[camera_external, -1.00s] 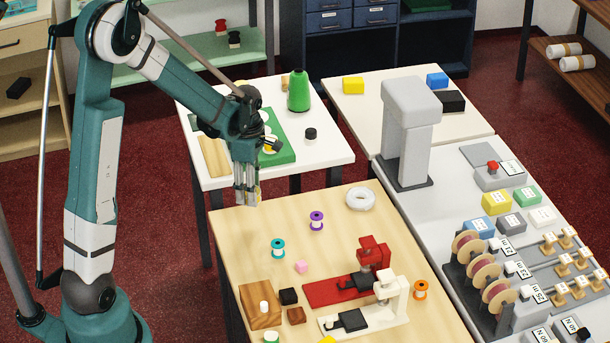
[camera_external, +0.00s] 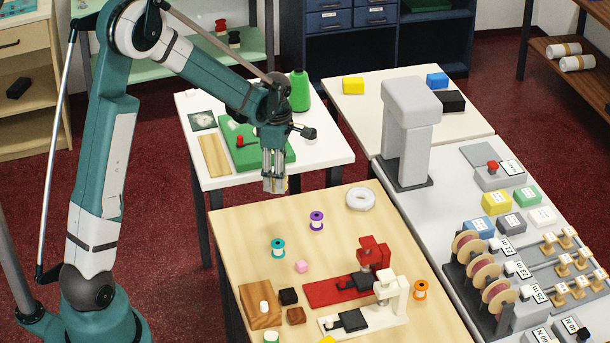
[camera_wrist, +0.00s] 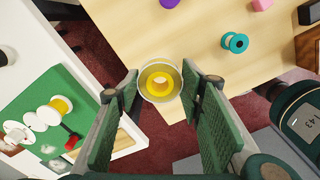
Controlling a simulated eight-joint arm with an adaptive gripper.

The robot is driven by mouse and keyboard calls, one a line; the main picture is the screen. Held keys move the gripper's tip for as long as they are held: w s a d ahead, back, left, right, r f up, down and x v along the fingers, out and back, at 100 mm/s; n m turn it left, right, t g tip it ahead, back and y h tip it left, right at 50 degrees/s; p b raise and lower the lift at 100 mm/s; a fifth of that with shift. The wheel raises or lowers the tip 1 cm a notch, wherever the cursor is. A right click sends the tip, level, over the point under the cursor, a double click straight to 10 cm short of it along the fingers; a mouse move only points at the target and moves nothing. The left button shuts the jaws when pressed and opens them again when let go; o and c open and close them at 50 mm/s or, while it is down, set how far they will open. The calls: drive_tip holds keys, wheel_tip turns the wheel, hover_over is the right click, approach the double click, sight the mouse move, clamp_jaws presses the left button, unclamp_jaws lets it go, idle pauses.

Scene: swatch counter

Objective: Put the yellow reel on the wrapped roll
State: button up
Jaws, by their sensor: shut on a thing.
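The yellow reel (camera_wrist: 161,81) sits between the fingertips of my gripper (camera_wrist: 160,88) in the wrist view, seen end-on with a pale round flange. My gripper (camera_external: 274,186) is shut on it and hangs in the air near the back left edge of the wooden table. In the external view the reel shows only as a small pale bit at the fingertips. A white ring-shaped roll (camera_external: 360,199), probably the wrapped roll, lies flat at the back of the wooden table, right of my gripper and apart from it.
Purple (camera_external: 316,221), teal (camera_external: 278,248) and orange (camera_external: 421,290) reels stand on the wooden table (camera_external: 235,235), with a pink cube (camera_external: 301,266). A red press (camera_external: 335,289) stands further forward. Banded white rolls (camera_external: 577,63) lie on the right shelf. The table's back left is clear.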

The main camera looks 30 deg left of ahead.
drive_tip(key=w+d+r+n+p, duration=0.1)
drive_tip(key=w+d+r+p, duration=0.1)
drive_tip(key=w+d, duration=1.5)
drive_tip(key=shift+d+r+p, duration=0.25)
drive_tip(key=shift+d+p, duration=0.3)
drive_tip(key=shift+d, duration=0.6)
hover_over(362, 194)
drive_tip(key=shift+f, duration=3.1)
drive_tip(key=shift+f, duration=0.1)
drive_tip(key=shift+f, duration=1.8)
drive_tip(key=shift+f, duration=0.1)
drive_tip(key=o, duration=0.8)
drive_tip(key=shift+o, duration=0.3)
